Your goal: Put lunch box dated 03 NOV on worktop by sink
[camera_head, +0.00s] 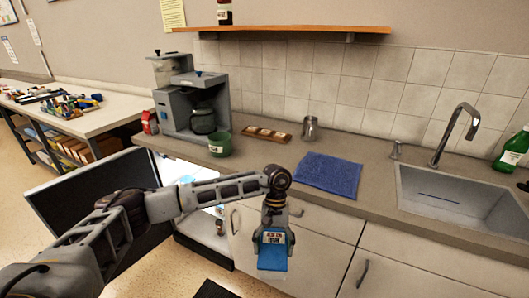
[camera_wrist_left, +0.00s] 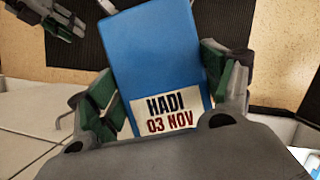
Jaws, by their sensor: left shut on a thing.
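My left gripper (camera_head: 272,240) is shut on a blue lunch box (camera_head: 272,258) and holds it in front of the cabinet doors, below the worktop's front edge. In the left wrist view the lunch box (camera_wrist_left: 160,65) sits between the two green-padded fingers, and its white label reads HADI 03 NOV. The worktop (camera_head: 375,195) runs along the wall. The sink (camera_head: 450,205) with its curved tap (camera_head: 460,130) is set into it at the right. The right gripper does not show in the head view; a dark gripper-like part shows at the top left of the left wrist view.
A blue towel (camera_head: 328,174) lies on the worktop left of the sink. A coffee machine (camera_head: 185,100), a green mug (camera_head: 220,144), a wooden tray (camera_head: 267,134) and a metal canister (camera_head: 310,128) stand further left. A green bottle (camera_head: 512,150) stands right. An open fridge door (camera_head: 60,205) is at left.

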